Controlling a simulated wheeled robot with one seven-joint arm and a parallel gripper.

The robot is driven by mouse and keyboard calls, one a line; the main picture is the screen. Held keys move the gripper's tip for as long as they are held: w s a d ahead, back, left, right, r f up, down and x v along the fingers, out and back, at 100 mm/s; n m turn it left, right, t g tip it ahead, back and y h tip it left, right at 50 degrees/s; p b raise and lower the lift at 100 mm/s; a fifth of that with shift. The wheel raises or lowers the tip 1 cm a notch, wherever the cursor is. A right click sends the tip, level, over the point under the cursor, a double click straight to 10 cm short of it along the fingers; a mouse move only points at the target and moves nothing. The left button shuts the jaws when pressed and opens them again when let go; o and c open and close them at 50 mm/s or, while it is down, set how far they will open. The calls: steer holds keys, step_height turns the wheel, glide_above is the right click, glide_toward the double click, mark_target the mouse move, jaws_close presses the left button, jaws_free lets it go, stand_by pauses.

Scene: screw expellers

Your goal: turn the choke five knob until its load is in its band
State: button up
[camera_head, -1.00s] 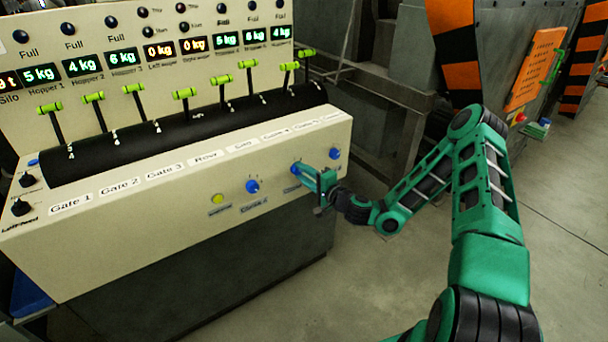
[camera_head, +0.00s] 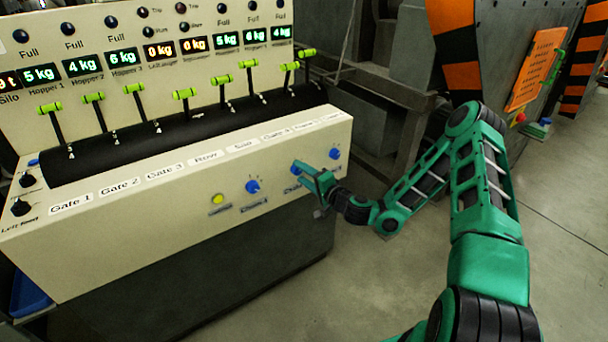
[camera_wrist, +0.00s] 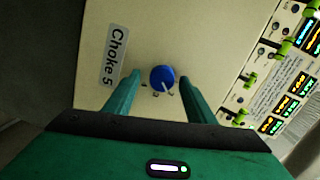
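The choke five knob (camera_wrist: 162,78) is a round blue knob on the cream panel in the wrist view, beside the label "Choke 5" (camera_wrist: 114,56). My gripper (camera_wrist: 161,76) has its two green fingers on either side of the knob, with a gap showing on both sides, so it is open. In the head view my gripper (camera_head: 304,172) is at the panel's front face, next to a blue knob (camera_head: 296,168) that it partly covers. I cannot tell which display gives the choke five load, nor see a band marked for it.
Green-handled levers (camera_head: 184,94) and lit kg displays (camera_head: 159,51) stand above. Open floor (camera_head: 400,290) lies right of the cabinet.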

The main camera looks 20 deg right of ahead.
steer(key=shift+r, duration=0.1)
steer(key=f+v, duration=0.1)
steer(key=v, duration=0.9)
steer(key=shift+s+d+r, duration=0.15)
steer(key=shift+s+r, duration=0.15)
steer(key=shift+r, duration=0.15)
